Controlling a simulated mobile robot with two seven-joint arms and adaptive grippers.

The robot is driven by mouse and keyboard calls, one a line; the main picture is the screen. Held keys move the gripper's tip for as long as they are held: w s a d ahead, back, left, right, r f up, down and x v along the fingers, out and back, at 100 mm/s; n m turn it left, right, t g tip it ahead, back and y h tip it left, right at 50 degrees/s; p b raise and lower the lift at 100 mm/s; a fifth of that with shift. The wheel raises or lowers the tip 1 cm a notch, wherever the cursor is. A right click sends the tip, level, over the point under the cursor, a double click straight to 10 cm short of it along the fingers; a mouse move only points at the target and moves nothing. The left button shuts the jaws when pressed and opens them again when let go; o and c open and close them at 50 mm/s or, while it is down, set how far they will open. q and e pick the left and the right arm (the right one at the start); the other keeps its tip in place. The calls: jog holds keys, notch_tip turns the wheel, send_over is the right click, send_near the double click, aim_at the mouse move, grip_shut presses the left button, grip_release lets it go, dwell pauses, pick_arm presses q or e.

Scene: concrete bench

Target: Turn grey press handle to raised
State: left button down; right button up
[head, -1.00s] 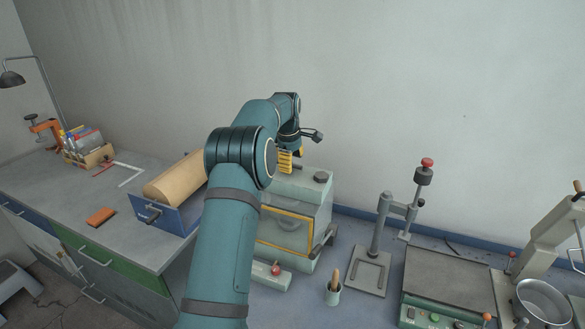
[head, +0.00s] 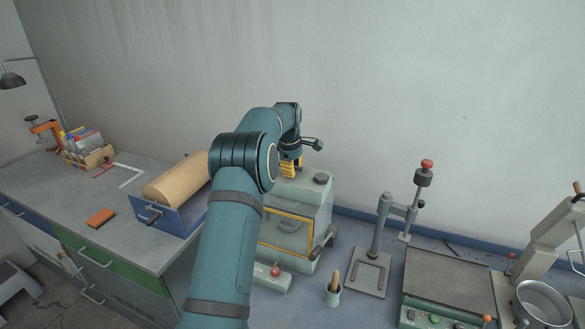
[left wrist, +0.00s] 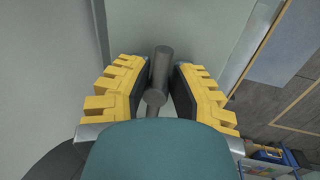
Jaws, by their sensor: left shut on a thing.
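The grey handle (left wrist: 160,70) is a short dark-grey bar, seen between my left gripper's yellow-backed fingers in the left wrist view. My left gripper (head: 291,168) is at the top of the pale green cabinet-like machine (head: 290,231), at its back-left side. It also shows in the left wrist view (left wrist: 158,88), shut on the grey bar. In the head view the handle is mostly hidden behind my arm and fingers. My right gripper is not in view.
Left stands a bench (head: 60,190) with a blue tray (head: 165,218) holding a tan roll. The wall is close behind.

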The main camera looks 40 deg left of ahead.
pick_arm(q)
jog(key=shift+p, duration=0.35)
jog(key=shift+n, duration=0.3)
jog(key=c, duration=0.7)
grip_release()
jog(key=shift+r, duration=0.1)
jog(key=r, duration=0.4)
jog(key=s+r, duration=0.1)
jog(key=r, duration=0.2)
jog(key=s+r, duration=0.1)
jog(key=r, duration=0.3)
jog(key=shift+d+r, duration=0.3)
jog(key=shift+d, duration=0.05)
jog(key=shift+s+f, duration=0.1)
